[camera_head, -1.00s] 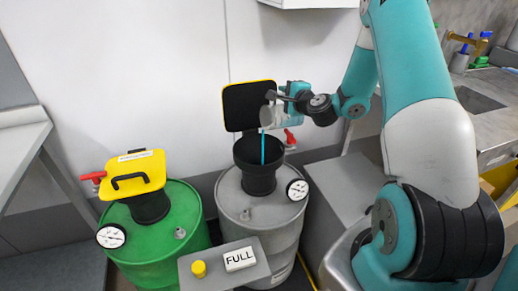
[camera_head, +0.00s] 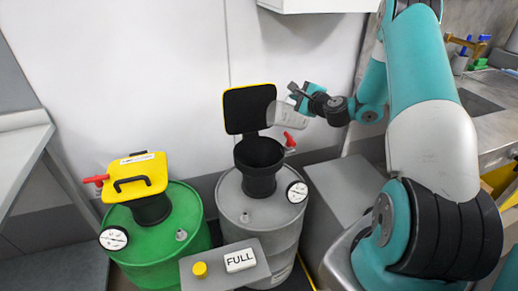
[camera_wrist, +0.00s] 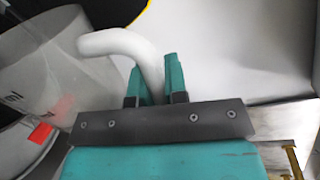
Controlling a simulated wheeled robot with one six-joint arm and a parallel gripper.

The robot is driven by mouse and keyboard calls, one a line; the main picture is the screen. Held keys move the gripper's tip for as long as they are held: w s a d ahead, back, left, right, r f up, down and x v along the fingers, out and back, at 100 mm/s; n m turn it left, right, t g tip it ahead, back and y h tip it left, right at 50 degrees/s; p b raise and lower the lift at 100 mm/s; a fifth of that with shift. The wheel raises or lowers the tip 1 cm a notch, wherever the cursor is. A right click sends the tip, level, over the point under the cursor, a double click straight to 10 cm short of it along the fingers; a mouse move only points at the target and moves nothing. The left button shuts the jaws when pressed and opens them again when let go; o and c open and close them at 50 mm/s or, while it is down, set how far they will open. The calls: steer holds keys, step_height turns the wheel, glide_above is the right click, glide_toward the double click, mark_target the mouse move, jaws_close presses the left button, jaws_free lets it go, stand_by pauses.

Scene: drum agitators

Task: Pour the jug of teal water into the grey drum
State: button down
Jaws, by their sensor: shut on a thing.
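The jug (camera_head: 288,117) is a clear, greyish measuring jug. It is in the air above and to the right of the open black neck (camera_head: 259,165) of the grey drum (camera_head: 262,208). The jug looks tilted, and I see no teal water in it and no stream. My gripper (camera_head: 298,96) is shut on the jug's handle. In the wrist view the jug (camera_wrist: 75,75) is at the left and its white curved handle (camera_wrist: 122,42) runs between my teal fingers (camera_wrist: 155,82). The drum's black hatch lid (camera_head: 248,110) stands open. The inside of the drum is dark.
A green drum (camera_head: 160,240) with a closed yellow lid (camera_head: 135,176) stands to the left. A grey box (camera_head: 222,268) with a "FULL" sign and a yellow button is in front. A red valve handle (camera_head: 290,139) sits beside the grey drum's neck. A counter is at the right.

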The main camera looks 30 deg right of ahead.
steer(key=s+d+f+m+t+y, duration=0.1)
steer(key=d+f+m, duration=0.4)
steer(key=d+m, duration=0.3)
steer(key=shift+f+m+t+b, duration=0.3)
steer(key=shift+m+b, duration=0.1)
steer(key=shift+m, duration=1.5)
